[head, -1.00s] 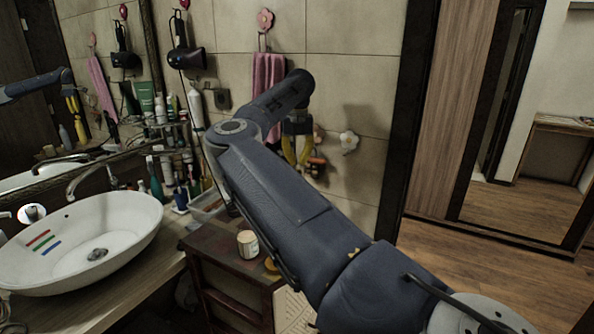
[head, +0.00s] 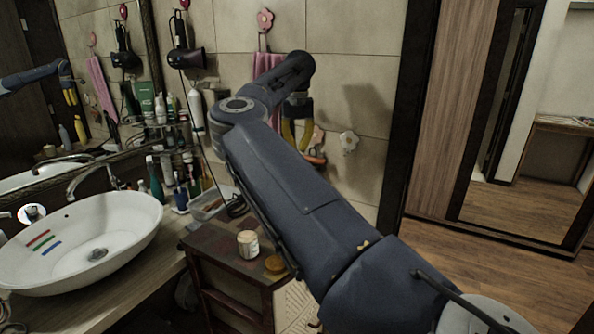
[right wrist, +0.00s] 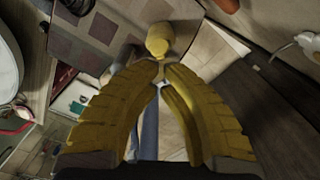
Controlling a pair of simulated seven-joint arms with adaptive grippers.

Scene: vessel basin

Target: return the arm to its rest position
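My right arm (head: 285,180) reaches from the lower right of the head view up toward the tiled wall. Its right gripper (head: 297,147) hangs from the wrist with yellow fingers pointing down, in front of the wall. A yellow rounded thing (right wrist: 158,42) shows beyond the tips. My left gripper is not in view.
A wooden cabinet (head: 215,244) carries a white jar (head: 248,245) and a small orange round thing (head: 274,263), close under my right arm. A white basin (head: 75,240) stands at left. Bottles, a hair dryer and a pink towel line the wall. The floor at right is clear.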

